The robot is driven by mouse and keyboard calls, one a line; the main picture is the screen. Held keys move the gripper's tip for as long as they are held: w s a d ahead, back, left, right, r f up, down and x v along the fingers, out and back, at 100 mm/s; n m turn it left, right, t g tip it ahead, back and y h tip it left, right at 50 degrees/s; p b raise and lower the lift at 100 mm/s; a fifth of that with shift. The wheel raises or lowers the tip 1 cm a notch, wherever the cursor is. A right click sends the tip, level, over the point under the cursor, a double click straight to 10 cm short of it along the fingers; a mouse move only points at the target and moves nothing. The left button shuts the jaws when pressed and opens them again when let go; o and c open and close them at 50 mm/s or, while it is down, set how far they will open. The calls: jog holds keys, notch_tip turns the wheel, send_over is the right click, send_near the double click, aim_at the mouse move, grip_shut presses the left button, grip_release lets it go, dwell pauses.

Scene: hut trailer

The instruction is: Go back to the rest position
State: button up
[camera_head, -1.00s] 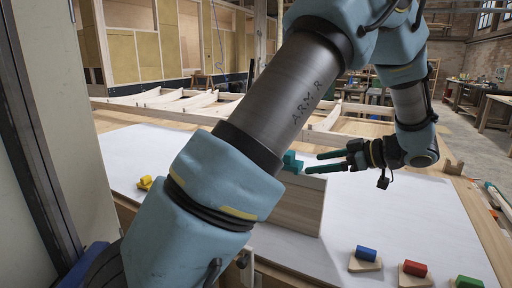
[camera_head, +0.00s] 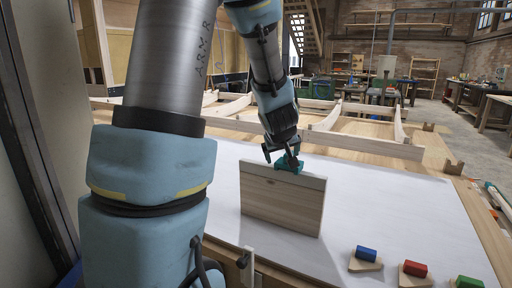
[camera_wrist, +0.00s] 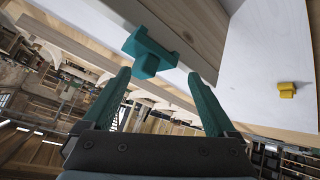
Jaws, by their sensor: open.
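My gripper (camera_head: 281,152) is open and points down just behind the top edge of an upright wooden panel (camera_head: 283,205). A teal block (camera_head: 289,164) sits at that top edge, close to my fingertips. In the wrist view my two teal fingers (camera_wrist: 159,73) are spread apart, with nothing held between them. The teal block (camera_wrist: 148,50) lies beyond the fingertips against the panel's edge (camera_wrist: 190,40). The head view does not show clearly whether a finger touches it. My arm hides the left part of the table in the head view.
The white-topped table (camera_head: 400,205) is mostly clear right of the panel. Blue (camera_head: 366,254), red (camera_head: 415,268) and green (camera_head: 468,282) blocks on wooden bases stand at its front right. A yellow block (camera_wrist: 287,90) shows in the wrist view. Timber framing (camera_head: 370,146) lies behind.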

jog(key=s+a+f+m+g, duration=0.1)
jog(key=s+a+f+g, duration=0.2)
jog(key=s+a, duration=0.4)
jog(key=s+a+f+m+g+y, duration=0.1)
jog(key=s+a+f+m+g, duration=0.1)
jog(key=s+a, duration=0.5)
jog(key=s+f+g, duration=0.1)
jog(key=s+g, duration=0.1)
jog(key=s, duration=0.3)
jog(key=shift+s+a+y, duration=0.2)
jog(key=shift+a+y, duration=0.05)
jog(key=shift+y, duration=0.05)
